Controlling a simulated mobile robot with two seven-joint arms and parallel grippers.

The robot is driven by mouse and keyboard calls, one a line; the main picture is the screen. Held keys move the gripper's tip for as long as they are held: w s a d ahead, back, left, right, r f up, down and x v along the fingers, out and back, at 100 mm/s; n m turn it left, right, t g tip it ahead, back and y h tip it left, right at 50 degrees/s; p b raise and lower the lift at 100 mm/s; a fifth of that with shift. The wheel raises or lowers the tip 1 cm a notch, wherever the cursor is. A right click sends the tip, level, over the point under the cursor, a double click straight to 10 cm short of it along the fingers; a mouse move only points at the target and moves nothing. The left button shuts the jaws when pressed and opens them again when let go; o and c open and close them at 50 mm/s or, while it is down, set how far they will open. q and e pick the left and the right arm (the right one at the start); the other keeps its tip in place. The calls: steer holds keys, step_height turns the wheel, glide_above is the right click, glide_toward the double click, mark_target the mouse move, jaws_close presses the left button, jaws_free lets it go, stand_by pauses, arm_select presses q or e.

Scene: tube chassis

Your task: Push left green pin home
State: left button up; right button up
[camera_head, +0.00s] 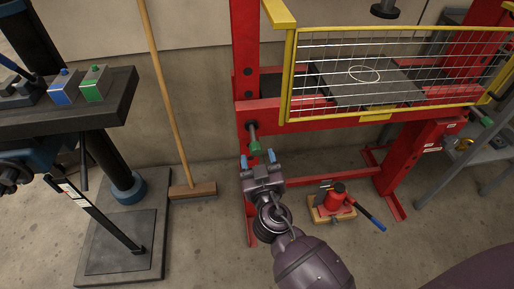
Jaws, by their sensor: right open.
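The left green pin (255,147) sticks out from the left end of the red press crossbeam (325,114). Its grey shaft shows between the beam and the green end. A second green pin (487,122) shows at the right end of the beam. My left gripper is not in view.
A yellow-framed mesh guard (395,74) hangs above the beam. A red bottle jack (337,197) with a blue-ended handle stands low on the right. A broom (166,97) leans on the wall. A dark machine table (113,99) holds blue and green blocks at left.

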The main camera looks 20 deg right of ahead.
mark_target(257, 154)
steer(key=shift+x, duration=1.9)
